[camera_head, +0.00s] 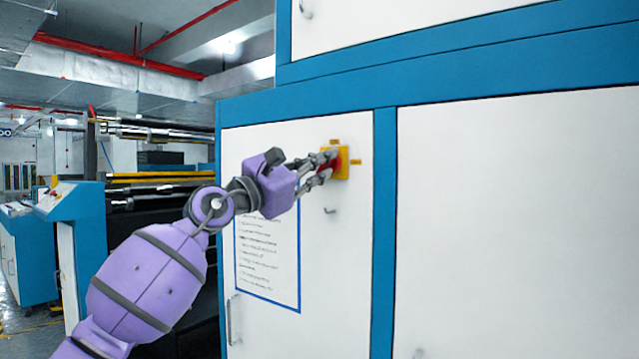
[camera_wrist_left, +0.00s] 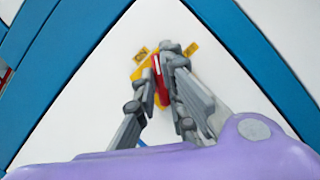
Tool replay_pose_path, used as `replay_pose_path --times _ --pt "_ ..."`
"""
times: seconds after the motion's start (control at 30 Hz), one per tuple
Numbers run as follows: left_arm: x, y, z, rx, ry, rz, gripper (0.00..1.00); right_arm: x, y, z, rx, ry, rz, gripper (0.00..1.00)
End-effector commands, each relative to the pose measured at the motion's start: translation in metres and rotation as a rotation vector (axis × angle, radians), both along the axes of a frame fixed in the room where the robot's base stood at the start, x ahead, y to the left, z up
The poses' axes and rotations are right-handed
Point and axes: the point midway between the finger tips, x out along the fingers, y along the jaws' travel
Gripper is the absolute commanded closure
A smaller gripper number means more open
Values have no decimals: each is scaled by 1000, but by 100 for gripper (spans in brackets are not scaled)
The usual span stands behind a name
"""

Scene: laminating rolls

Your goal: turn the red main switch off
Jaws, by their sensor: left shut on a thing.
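The red main switch (camera_head: 326,167) sits on a yellow plate (camera_head: 343,163) on the white cabinet door, near its upper right. My left gripper (camera_head: 327,166) is at the switch, its fingers shut on the red handle. In the left wrist view the red handle (camera_wrist_left: 160,80) shows between the grey fingers of my left gripper (camera_wrist_left: 160,78), with the yellow plate behind it. Small yellow labels (camera_wrist_left: 140,54) show at the plate; one seems to read ON. The fingers hide part of the handle. My right gripper is not in view.
The white door (camera_head: 300,140) is set in a blue frame (camera_head: 384,230). It carries a printed sheet (camera_head: 268,262), a small latch (camera_head: 330,210) and a handle (camera_head: 232,320). A large white panel (camera_head: 520,220) is at right. Machines with rollers (camera_head: 160,135) stand behind at left.

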Motion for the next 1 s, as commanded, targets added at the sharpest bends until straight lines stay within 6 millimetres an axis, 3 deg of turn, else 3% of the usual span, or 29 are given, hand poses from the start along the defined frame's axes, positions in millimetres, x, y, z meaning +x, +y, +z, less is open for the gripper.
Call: replay_pose_path --times 0.1,0.3,1.0 --pt "2 1 -4 90 -62 2 100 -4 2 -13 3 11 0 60" --pt "1 1 0 244 -174 2 100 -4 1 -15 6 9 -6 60" --pt "1 2 5 713 -518 3 100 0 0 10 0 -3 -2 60"
